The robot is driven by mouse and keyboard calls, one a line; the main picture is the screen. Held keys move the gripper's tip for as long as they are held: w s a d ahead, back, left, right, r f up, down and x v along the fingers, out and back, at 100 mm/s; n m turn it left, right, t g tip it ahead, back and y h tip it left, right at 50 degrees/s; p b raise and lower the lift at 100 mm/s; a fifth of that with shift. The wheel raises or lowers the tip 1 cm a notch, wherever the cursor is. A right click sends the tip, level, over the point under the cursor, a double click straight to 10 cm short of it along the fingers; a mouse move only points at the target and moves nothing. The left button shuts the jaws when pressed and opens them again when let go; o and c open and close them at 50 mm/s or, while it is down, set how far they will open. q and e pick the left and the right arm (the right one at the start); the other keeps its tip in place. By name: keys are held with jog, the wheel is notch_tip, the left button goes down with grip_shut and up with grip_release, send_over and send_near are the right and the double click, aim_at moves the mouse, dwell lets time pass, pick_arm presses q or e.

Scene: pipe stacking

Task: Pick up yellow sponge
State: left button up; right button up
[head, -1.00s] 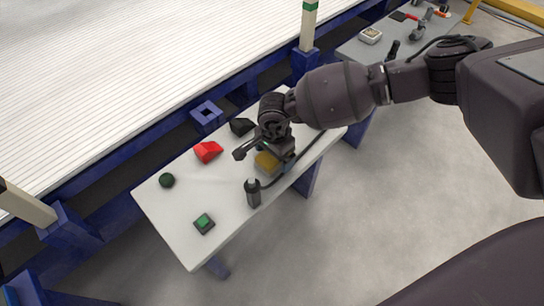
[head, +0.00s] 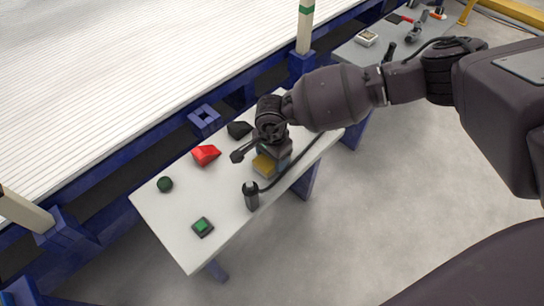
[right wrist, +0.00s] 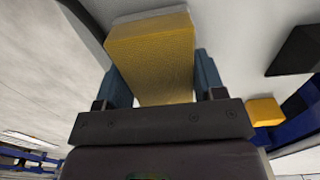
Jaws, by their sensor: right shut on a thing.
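The yellow sponge (head: 264,165) is at the right part of the white table, under my right gripper (head: 272,158). In the right wrist view the sponge (right wrist: 152,55) sits between the two bluish fingers and sticks out beyond them, with a paler layer at its far end. My right gripper is shut on it. The head view does not clearly show whether the sponge touches the table. Part of the sponge is hidden by the gripper. My left gripper is in neither view.
On the white table (head: 172,222) are a red object (head: 206,155), a black one (head: 239,130), a dark green ball (head: 165,184), a green-topped block (head: 202,227) and a dark cylindrical tool (head: 251,196). A second table (head: 350,51) with several items stands at the back right.

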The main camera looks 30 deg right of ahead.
pick_arm(q)
jog(key=p, duration=0.3)
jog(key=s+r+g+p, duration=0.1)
jog(key=p, duration=0.2)
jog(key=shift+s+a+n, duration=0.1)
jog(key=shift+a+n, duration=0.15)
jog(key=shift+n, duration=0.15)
pick_arm(e)
notch_tip(320, 180, up, 20)
jog(key=shift+f, duration=0.15)
